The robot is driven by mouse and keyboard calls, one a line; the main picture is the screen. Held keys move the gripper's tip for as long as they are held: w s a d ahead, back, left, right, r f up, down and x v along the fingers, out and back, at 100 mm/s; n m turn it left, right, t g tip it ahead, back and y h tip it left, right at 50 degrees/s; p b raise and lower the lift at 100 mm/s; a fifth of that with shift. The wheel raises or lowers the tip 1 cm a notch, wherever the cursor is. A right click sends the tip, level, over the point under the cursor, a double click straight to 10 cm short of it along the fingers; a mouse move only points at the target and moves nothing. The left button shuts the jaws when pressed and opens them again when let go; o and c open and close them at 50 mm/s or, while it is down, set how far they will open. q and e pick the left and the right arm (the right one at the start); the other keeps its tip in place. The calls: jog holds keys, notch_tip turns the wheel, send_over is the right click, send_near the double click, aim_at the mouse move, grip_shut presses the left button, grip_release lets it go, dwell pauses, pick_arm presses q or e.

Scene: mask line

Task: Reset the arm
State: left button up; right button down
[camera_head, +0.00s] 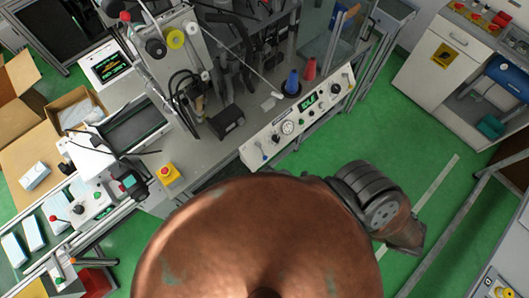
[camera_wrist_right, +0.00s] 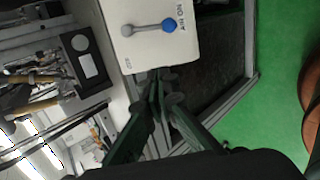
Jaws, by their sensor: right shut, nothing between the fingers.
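My right gripper (camera_wrist_right: 161,92) shows in the right wrist view as two dark fingers brought together, with nothing between them. Its tips are close below the edge of a white control panel (camera_wrist_right: 140,48); I cannot tell whether they touch it. A small lever with a blue knob (camera_wrist_right: 170,25) is on that panel, apart from the fingertips. In the head view the white panel (camera_head: 277,126) runs along the machine's front edge. There my copper-coloured body covers the lower middle and a dark grey arm link of mine is at right; the right gripper's fingers are hidden. My left gripper is not in view.
The mask machine's worktable (camera_head: 240,140) fills the upper middle, with a blue cone (camera_head: 292,83) and a red cone (camera_head: 309,69) on it. Boxes (camera_head: 75,107) and mask stacks (camera_head: 33,232) are at left. A white cabinet (camera_head: 440,75) is at right. Green floor (camera_head: 400,150) is clear between.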

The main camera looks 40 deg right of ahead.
jog(key=shift+s+r, duration=0.25)
jog(key=shift+s, duration=0.05)
dwell(0.4)
jog(key=s+d+f+m+g+h+b, duration=0.1)
jog(key=s+d+f+m+g+b, duration=0.15)
jog(key=f, duration=0.85)
jog(key=s+d+f+m+g+b, duration=0.1)
jog(key=s+d+f+m+b, duration=0.25)
jog(key=f, duration=0.75)
jog(key=s+d+f+m+g+h+b, duration=0.1)
jog(key=s+d+f+m+g+b, duration=0.2)
jog(key=f, duration=0.8)
pick_arm(q)
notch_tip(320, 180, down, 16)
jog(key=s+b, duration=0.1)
jog(key=b, duration=0.6)
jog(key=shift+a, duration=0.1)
pick_arm(e)
jog(key=s+a+f+m+g+y, duration=0.1)
jog(key=s+f+m, duration=0.8)
jog(key=s+f, duration=0.9)
jog(key=shift+s+a+f+g, duration=0.25)
jog(key=shift+a+f+g, duration=0.25)
jog(key=shift+f+g, duration=0.35)
